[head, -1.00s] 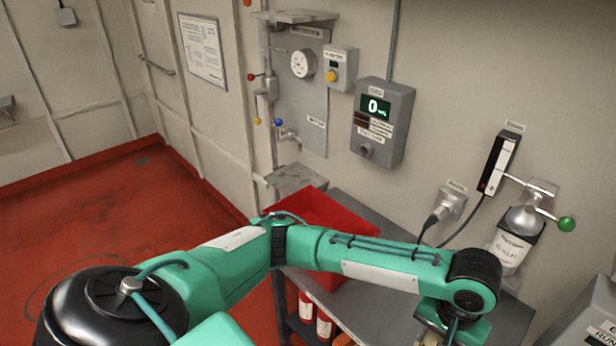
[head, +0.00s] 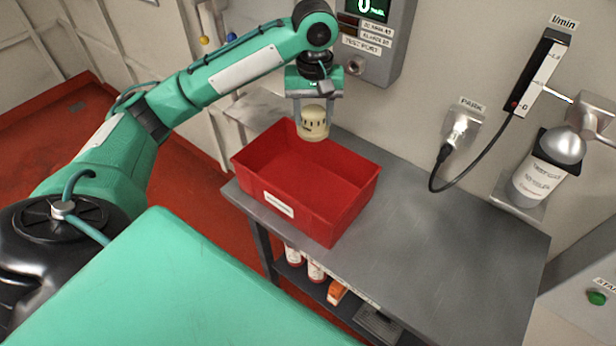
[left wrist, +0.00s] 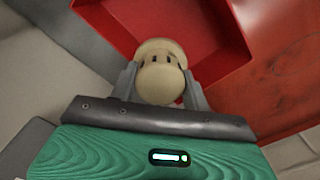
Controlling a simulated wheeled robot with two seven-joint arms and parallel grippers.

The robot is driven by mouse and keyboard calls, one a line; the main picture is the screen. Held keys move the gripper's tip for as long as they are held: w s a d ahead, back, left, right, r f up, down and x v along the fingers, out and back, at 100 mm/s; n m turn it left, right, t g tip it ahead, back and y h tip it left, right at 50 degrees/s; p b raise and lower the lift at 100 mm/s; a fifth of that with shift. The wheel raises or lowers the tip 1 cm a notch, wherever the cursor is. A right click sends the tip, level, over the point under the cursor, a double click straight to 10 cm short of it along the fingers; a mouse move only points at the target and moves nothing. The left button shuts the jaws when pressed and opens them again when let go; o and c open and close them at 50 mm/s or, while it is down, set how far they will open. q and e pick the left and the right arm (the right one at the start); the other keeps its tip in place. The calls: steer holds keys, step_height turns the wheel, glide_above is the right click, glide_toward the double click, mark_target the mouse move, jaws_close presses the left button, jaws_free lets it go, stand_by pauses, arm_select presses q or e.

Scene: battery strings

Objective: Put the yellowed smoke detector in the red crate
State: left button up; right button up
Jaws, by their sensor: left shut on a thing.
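The yellowed smoke detector (head: 313,122) is a cream, round piece with dark slots. My left gripper (head: 314,112) is shut on it and holds it over the back edge area of the red crate (head: 318,229). In the left wrist view the detector (left wrist: 161,72) sits between the two grey fingers of the gripper (left wrist: 160,85), with the red crate (left wrist: 232,45) beyond it. The crate stands on the grey bench, its visible inside is empty, and it has a white label on its front. My right gripper is not in view.
The grey bench (head: 430,240) is clear to the right of the crate. A cable plugged into a wall socket (head: 460,125) hangs above it. A bottle on a wall bracket (head: 535,180) stands out at right. White-and-red containers (head: 315,270) are on the lower shelf.

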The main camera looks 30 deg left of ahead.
arm_select(q)
step_height(320, 180, down, 15)
steer(key=shift+a+r+p, duration=0.1)
steer(key=shift+r+p, duration=0.05)
steer(key=shift+p, duration=0.6)
step_height(320, 180, down, 4)
steer(key=shift+r, duration=0.1)
steer(key=shift+f, duration=0.35)
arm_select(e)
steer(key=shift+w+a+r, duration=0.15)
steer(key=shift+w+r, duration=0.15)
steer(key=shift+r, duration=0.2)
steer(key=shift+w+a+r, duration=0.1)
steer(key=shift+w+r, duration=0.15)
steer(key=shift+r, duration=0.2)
arm_select(q)
steer(key=shift+p, duration=0.3)
steer(key=o, duration=1)
steer(key=shift+f, duration=0.1)
